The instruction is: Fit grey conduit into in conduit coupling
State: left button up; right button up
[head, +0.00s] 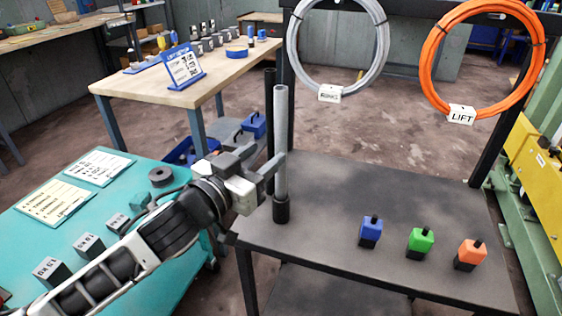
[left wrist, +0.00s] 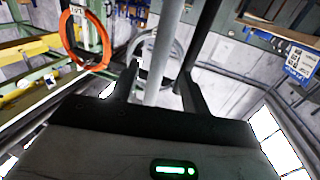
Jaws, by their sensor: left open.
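The grey conduit (head: 281,125) is a long light-grey tube standing upright at the left end of the dark table. Its lower end is in the black conduit coupling (head: 281,211); how deep it sits is hidden. My left gripper (head: 275,171) is level, at the lower half of the conduit, above the coupling. In the left wrist view the conduit (left wrist: 164,50) passes between the two spread fingers (left wrist: 158,88), with a gap visible at the sides. The left gripper is open. The coupling is not visible in the left wrist view. My right gripper is not in view.
A dark post (head: 270,120) stands close behind the conduit. Blue (head: 371,229), green (head: 420,240) and orange (head: 470,252) blocks stand on the dark table (head: 340,185). Grey (head: 296,50) and orange (head: 428,55) coils hang above. A teal table (head: 150,255) lies beneath my left arm.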

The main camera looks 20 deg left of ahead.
aim_at(277, 146)
pick_arm(q)
jog(key=shift+x, duration=3.3)
jog(key=shift+f, duration=0.1)
grip_shut()
